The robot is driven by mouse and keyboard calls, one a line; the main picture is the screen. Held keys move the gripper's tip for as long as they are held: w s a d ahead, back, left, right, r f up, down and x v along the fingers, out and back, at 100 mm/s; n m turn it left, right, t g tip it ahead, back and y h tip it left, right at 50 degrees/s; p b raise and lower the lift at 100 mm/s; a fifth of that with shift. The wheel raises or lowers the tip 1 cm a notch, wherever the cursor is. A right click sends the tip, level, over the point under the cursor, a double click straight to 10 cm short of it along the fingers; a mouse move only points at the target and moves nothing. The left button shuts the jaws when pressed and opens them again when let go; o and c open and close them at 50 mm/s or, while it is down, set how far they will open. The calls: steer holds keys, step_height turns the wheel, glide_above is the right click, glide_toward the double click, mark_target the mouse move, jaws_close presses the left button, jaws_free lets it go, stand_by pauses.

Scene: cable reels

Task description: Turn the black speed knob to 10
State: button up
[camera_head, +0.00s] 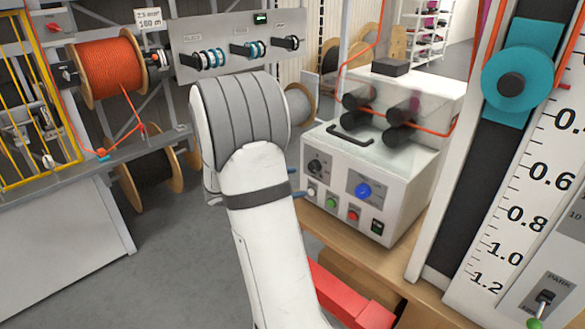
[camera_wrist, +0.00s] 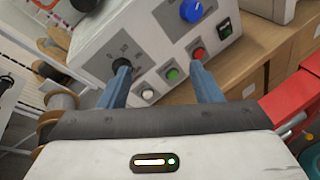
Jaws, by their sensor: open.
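The black speed knob (camera_head: 315,167) is on the front panel of a white machine (camera_head: 392,160), at the panel's upper left. In the wrist view the black knob (camera_wrist: 121,63) shows just beyond the tip of the left blue finger, which partly overlaps it; I cannot tell whether they touch. My gripper (camera_wrist: 160,68) is open, its two blue fingers spread with nothing between them. The other finger points at the panel near the red button. In the head view my arm hides most of the gripper; only bits of blue finger show beside the panel. The knob's pointer setting is too small to read.
A blue knob (camera_head: 363,190) sits right of the black one. A white button (camera_wrist: 148,94), a green button (camera_wrist: 172,74), a red button (camera_wrist: 197,53) and a black switch (camera_head: 377,227) line the panel's lower edge. The machine stands on a wooden bench (camera_head: 390,262).

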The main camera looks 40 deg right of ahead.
mark_target(311, 169)
steer(key=w+d+f+n+t+h, duration=0.3)
steer(key=w+d+f+n+h, duration=0.1)
steer(key=w+d+f+n, duration=0.3)
steer(key=shift+m+t, duration=0.3)
steer(key=d, duration=0.2)
steer(key=w+d+p, duration=0.1)
steer(key=d, duration=0.4)
steer(key=shift+w+d+r+p, duration=0.1)
steer(key=shift+w+d+p, duration=0.1)
steer(key=shift+d+p, duration=0.1)
steer(key=shift+a, duration=0.1)
steer(key=c, duration=0.9)
steer(key=shift+d, duration=0.3)
steer(key=shift+c, duration=0.4)
steer(key=shift+a, duration=0.25)
